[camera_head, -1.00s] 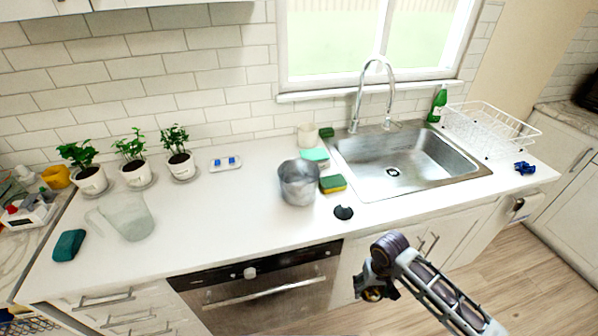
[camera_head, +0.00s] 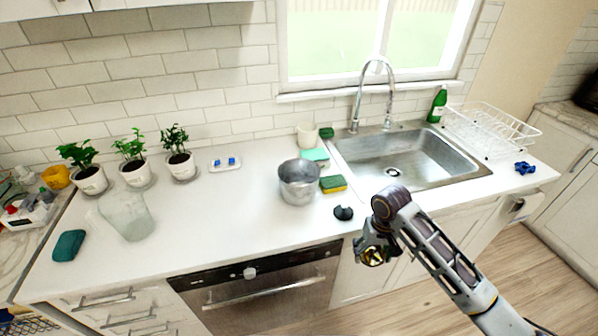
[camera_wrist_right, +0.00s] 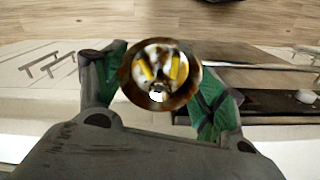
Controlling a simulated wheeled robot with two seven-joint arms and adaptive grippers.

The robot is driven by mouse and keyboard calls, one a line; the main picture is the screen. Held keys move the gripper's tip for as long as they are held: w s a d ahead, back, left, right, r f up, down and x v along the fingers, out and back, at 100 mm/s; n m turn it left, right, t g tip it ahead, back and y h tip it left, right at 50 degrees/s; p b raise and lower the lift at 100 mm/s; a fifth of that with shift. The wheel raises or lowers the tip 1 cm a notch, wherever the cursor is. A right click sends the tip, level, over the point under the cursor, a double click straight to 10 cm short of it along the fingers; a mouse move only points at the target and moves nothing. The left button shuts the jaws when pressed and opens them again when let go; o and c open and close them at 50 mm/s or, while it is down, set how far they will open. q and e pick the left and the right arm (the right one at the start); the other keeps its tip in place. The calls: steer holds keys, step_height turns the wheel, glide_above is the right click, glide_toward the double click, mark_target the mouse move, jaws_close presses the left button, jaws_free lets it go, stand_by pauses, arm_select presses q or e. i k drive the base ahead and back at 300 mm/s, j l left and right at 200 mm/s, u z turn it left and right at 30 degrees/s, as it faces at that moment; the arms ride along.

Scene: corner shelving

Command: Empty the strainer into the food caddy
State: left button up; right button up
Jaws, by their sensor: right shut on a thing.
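My right gripper (camera_head: 372,248) is shut on a small round metal strainer (camera_head: 373,257), in front of the counter's front edge. In the right wrist view the strainer (camera_wrist_right: 160,92) sits between the green finger pads of the gripper (camera_wrist_right: 160,85). It is brown and gold with yellow bits showing in it. A grey metal bucket (camera_head: 297,186), which looks like the food caddy, stands open on the counter, left of and beyond the gripper. Its inside floor is not clear. My left gripper is not in view.
A small dark round thing (camera_head: 343,213) lies near the counter's front edge, between gripper and bucket. Sponges (camera_head: 333,184) lie right of the bucket. The sink (camera_head: 430,155) is behind the gripper. A clear jug (camera_head: 127,215) and potted plants (camera_head: 133,172) stand left.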

mark_target(298, 178)
steer(key=k+j+u, duration=0.15)
steer(key=u, duration=0.25)
steer(key=k+j+u, duration=0.2)
steer(key=u, duration=0.2)
steer(key=k+j+u, duration=0.1)
steer(key=j+u, duration=0.3)
steer(key=l, duration=0.15)
